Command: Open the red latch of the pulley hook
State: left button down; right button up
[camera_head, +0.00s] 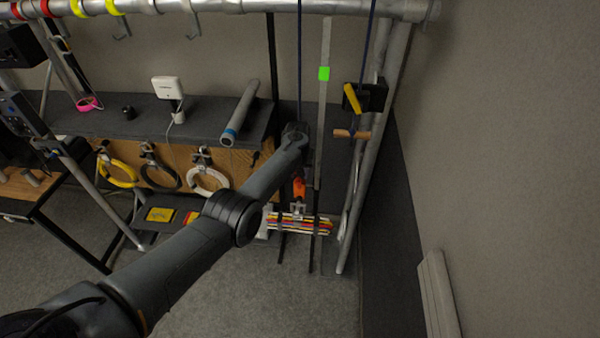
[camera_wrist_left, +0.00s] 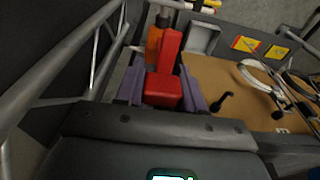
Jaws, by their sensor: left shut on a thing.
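The red latch (camera_wrist_left: 165,88) shows in the left wrist view as a red block with a red arm rising from it. The orange body of the pulley hook (camera_wrist_left: 153,40) is just beyond it. My left gripper (camera_wrist_left: 162,80) is shut on the red latch, with one purple-grey finger on each side. In the head view the orange of the pulley hook (camera_head: 299,188) shows below my left wrist, under a dark blue rope. My left arm hides the gripper fingers and the latch there. My right gripper is in neither view.
A flat grey bar with a green mark (camera_head: 324,73) hangs close on the right, before the truss leg (camera_head: 365,150). Yellow, black and white cable loops (camera_head: 208,181) hang left on the wooden panel.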

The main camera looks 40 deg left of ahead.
pick_arm(q)
jog(key=shift+f, duration=0.15)
jog(key=c, duration=0.8)
grip_release()
jog(key=shift+o, duration=0.2)
jog(key=r, duration=0.6)
jog(key=s+r+p, duration=0.1)
jog(key=r, duration=0.2)
jog(key=shift+d+r, duration=0.25)
jog(key=shift+d, duration=0.05)
jog(key=shift+s+d+r, duration=0.1)
jog(key=shift+r, duration=0.6)
